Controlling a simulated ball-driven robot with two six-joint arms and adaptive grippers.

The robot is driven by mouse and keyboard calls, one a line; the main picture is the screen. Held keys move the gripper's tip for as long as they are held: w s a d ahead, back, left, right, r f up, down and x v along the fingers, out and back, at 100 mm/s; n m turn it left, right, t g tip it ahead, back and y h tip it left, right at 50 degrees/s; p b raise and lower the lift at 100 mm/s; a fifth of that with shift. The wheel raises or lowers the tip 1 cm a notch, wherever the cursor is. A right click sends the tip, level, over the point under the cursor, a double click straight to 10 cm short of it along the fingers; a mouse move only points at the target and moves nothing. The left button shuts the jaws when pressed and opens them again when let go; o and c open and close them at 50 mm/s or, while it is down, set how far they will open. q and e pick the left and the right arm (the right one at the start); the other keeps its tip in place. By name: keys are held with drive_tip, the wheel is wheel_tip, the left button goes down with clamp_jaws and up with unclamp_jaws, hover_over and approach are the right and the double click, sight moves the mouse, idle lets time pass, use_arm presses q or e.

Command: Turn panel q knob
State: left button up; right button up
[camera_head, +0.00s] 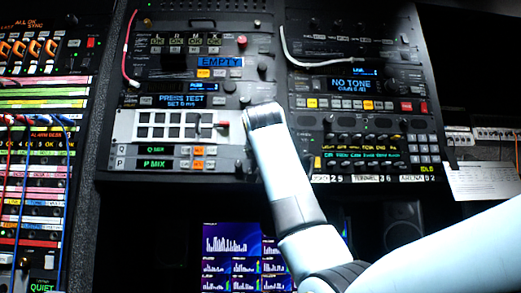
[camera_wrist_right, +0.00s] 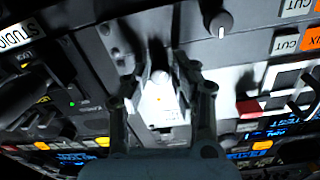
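The Q panel strip (camera_head: 158,151), lit green, sits above the P strip (camera_head: 154,164) at the lower left of the console in the head view. A dark knob with a pale pointer line (camera_wrist_right: 222,25) shows near the CUT buttons (camera_wrist_right: 285,42) in the wrist view; I cannot tell for certain whether it is the Q knob. My right gripper (camera_wrist_right: 167,70) has its fingers apart, over a brightly lit patch of panel. A small grey shape lies between the tips; I cannot tell if they touch it. In the head view my right arm hides this gripper. My left gripper is out of view.
A red knob or lever (camera_wrist_right: 250,108) stands beside a white button pad, which also shows in the head view (camera_head: 160,117). A white cable (camera_head: 300,62) and a red cable (camera_head: 125,50) hang on the panels. A monitor (camera_head: 245,245) is below.

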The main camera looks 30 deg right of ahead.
clamp_jaws()
drive_tip(key=shift+m, duration=0.3)
drive_tip(key=m+b, duration=1)
drive_tip(key=m, duration=1.5)
drive_tip(key=shift+m+y, duration=0.3)
idle(0.3)
